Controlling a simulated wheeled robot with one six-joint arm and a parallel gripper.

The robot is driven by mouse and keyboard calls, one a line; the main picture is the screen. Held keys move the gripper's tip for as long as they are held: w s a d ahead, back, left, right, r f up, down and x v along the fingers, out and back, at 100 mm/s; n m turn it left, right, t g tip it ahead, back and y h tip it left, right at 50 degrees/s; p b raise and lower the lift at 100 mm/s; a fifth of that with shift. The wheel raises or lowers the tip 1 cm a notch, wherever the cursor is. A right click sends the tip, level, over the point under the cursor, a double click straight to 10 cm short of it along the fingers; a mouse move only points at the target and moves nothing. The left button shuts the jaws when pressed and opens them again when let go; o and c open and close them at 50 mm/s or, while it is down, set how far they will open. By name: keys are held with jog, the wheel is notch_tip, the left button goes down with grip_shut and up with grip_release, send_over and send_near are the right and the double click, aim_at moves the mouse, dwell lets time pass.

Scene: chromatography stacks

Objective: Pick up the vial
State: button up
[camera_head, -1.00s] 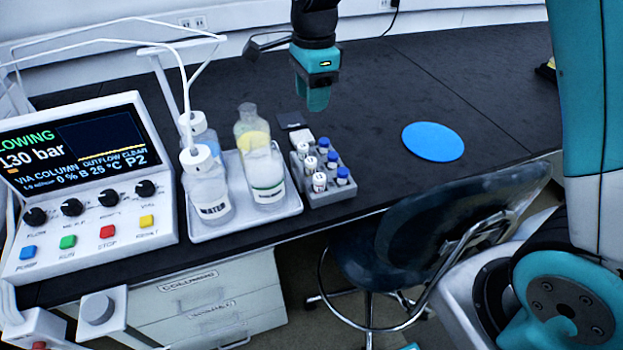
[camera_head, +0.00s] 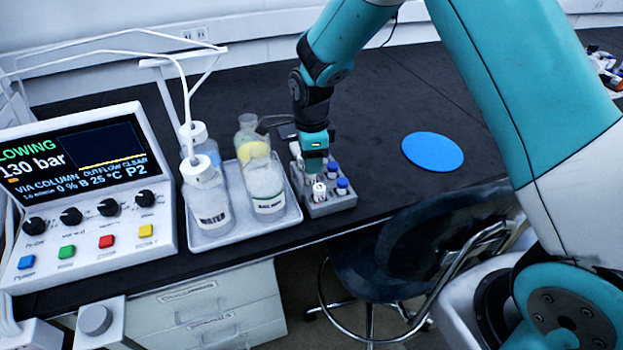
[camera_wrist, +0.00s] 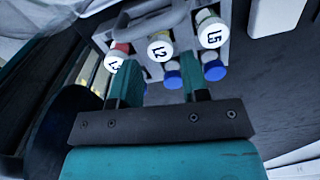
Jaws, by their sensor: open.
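The grey vial rack (camera_head: 330,207) stands on the dark bench, holding several vials. In the head view a white-capped vial (camera_head: 319,190) and two blue-capped vials (camera_head: 342,185) show; my gripper hides others. The wrist view shows white caps marked L3 (camera_wrist: 114,62), L2 (camera_wrist: 160,47) and L5 (camera_wrist: 212,34), and two blue caps (camera_wrist: 214,70). My gripper (camera_head: 314,165) is over the back of the rack, pointing down. Its open fingers (camera_wrist: 160,82) show near the L2 vial and a blue cap (camera_wrist: 172,79); I cannot tell whether a vial is between them. Which vial is meant is not shown.
A white tray (camera_head: 237,230) with bottles stands close left of the rack. The pump unit (camera_head: 85,200) with its screen is further left. A flat blue disc (camera_head: 432,151) lies to the right. A chair (camera_head: 400,240) stands at the front edge.

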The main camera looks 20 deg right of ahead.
aim_at(311, 181)
notch_tip(311, 181, down, 5)
jog(key=shift+a+r, duration=0.1)
jog(key=shift+r, duration=0.1)
jog(key=shift+c, duration=0.4)
jog(key=c, duration=0.6)
